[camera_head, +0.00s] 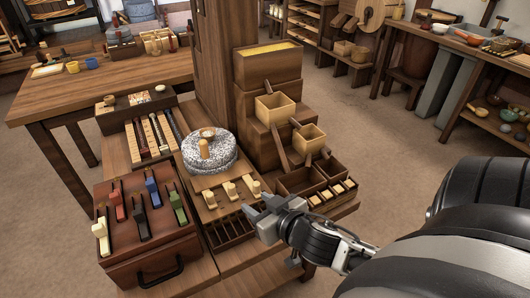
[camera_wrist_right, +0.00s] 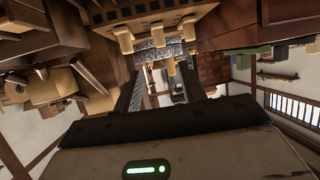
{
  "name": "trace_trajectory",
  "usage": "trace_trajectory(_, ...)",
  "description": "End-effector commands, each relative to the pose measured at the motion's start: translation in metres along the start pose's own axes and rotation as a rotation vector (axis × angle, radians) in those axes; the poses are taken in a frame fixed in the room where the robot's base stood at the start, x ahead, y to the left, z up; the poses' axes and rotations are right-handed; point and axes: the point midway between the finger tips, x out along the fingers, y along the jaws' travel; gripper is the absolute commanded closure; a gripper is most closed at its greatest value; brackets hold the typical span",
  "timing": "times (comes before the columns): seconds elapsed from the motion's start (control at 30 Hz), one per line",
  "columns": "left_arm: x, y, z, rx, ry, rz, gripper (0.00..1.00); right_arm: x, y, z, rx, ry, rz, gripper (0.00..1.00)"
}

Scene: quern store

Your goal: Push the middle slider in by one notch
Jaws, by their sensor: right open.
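Three cream slider knobs stand in a row on a wooden board in front of the speckled millstone (camera_head: 209,153). The middle slider (camera_head: 231,190) is between the left slider (camera_head: 210,200) and the right slider (camera_head: 256,188). In the wrist view the cream knobs hang from the board at the top, with the middle slider (camera_wrist_right: 157,34) among them. My right gripper (camera_head: 258,209) is just front-right of the right slider, apart from the middle one. Its two dark fingers (camera_wrist_right: 160,90) are parted with nothing between them. My left gripper is out of view.
A brown box (camera_head: 165,263) with several coloured levers stands left of the board. A slotted tray (camera_head: 228,232) lies in front of the sliders. Stepped wooden bins (camera_head: 268,66) and a compartment tray (camera_head: 300,181) stand to the right. The floor (camera_head: 400,165) farther right is clear.

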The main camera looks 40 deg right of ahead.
Motion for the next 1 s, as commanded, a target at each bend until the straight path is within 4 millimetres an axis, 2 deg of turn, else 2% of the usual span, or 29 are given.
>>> trace_trajectory(0.1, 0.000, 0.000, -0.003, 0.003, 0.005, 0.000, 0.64, -0.015, 0.000, 0.001, 0.003, -0.001, 0.000, 0.59)
trace_trajectory(0.2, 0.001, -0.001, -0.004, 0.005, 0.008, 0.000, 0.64, -0.021, 0.000, 0.000, 0.001, 0.000, 0.000, 0.59)
trace_trajectory(0.83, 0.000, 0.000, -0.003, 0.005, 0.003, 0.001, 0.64, -0.023, -0.002, 0.002, 0.001, -0.004, -0.003, 0.59)
trace_trajectory(0.93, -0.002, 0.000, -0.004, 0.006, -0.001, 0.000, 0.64, -0.028, -0.018, 0.015, 0.000, -0.049, -0.033, 0.59)
trace_trajectory(1.0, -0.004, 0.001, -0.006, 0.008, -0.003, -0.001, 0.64, -0.034, -0.041, 0.031, -0.009, -0.102, -0.079, 0.59)
